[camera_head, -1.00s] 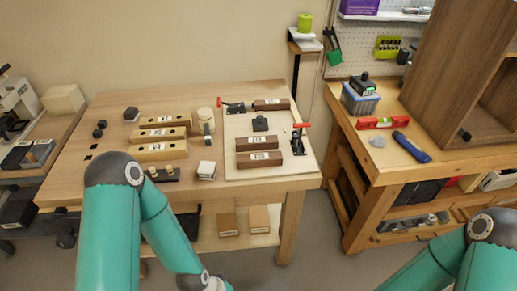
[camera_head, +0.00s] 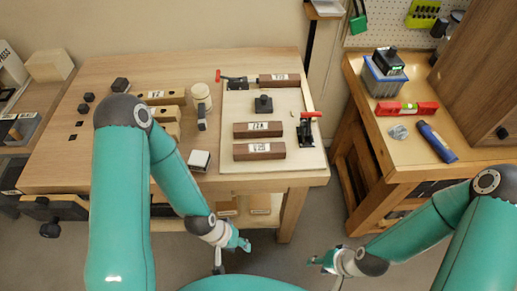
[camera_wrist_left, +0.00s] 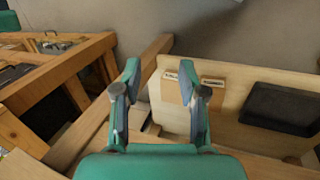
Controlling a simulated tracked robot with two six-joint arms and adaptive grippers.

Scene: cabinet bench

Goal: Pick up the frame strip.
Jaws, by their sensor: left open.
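Dark brown labelled strips lie on the pale board (camera_head: 230,105) on the bench: one (camera_head: 257,129) and another (camera_head: 259,151) in front, and a third (camera_head: 279,80) at the back. The labels are too small to read, so I cannot tell which is the frame strip. Pale wooden strips (camera_head: 162,98) lie to the left, partly hidden by my left arm. My left gripper (camera_head: 240,244) is low in front of the bench, apart from the strips. It is open and empty in the left wrist view (camera_wrist_left: 168,80). My right gripper (camera_head: 322,262) is low at the right; its jaws are unclear.
Toggle clamps with red handles (camera_head: 307,115) stand on the board, with a small black block (camera_head: 263,103) between. A white cup (camera_head: 201,97) and a white-topped block (camera_head: 200,160) stand to its left. The lower shelf holds pale blocks (camera_head: 260,204). A side table carries a red level (camera_head: 407,108).

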